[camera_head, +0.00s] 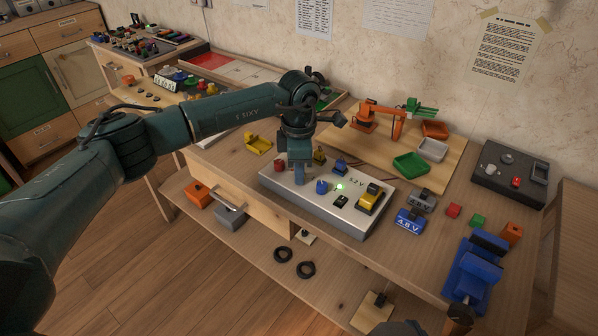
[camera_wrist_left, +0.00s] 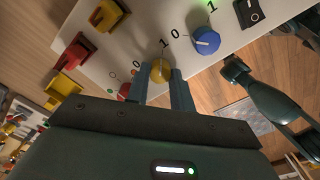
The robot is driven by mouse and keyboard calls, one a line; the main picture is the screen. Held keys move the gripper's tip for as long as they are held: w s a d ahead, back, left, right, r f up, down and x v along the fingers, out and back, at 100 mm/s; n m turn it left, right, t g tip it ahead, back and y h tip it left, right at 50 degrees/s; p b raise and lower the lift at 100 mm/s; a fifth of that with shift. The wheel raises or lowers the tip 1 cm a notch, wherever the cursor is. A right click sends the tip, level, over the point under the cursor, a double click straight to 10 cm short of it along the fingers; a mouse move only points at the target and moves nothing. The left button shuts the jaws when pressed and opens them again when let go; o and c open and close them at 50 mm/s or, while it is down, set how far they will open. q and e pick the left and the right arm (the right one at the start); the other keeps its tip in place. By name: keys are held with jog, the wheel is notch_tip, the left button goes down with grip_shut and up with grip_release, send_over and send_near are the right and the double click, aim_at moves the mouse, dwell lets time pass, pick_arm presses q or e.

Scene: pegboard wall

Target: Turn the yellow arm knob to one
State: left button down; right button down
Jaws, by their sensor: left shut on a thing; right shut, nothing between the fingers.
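The yellow arm knob (camera_wrist_left: 160,71) sits on the light control box between a red knob (camera_wrist_left: 124,90) and a blue knob (camera_wrist_left: 205,41). My left gripper (camera_wrist_left: 167,82) is shut on the yellow knob, one finger on each side. The printed 0 and 1 show near it; its pointer direction is not clear. In the head view the control box (camera_head: 350,219) lies on the workbench, and my left gripper (camera_head: 299,175) reaches down onto it, hiding the yellow knob. My right gripper seems to be only partly visible low in the head view; its fingers are unclear.
A green light (camera_head: 340,186) glows on the box beside the blue knob and a black switch (camera_head: 341,201). A small orange robot arm model (camera_head: 378,119) stands behind on a wooden board. A blue vise (camera_head: 474,268) sits at the bench's right front.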

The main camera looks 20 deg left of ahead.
pick_arm(q)
jog(key=shift+m, duration=0.3)
dwell(0.4)
jog(key=c, duration=1.4)
grip_release()
jog(key=shift+c, duration=0.2)
jog(key=shift+o, duration=1.2)
notch_tip(320, 180, up, 13)
jog(key=shift+r, duration=0.15)
jog(key=shift+s, duration=0.1)
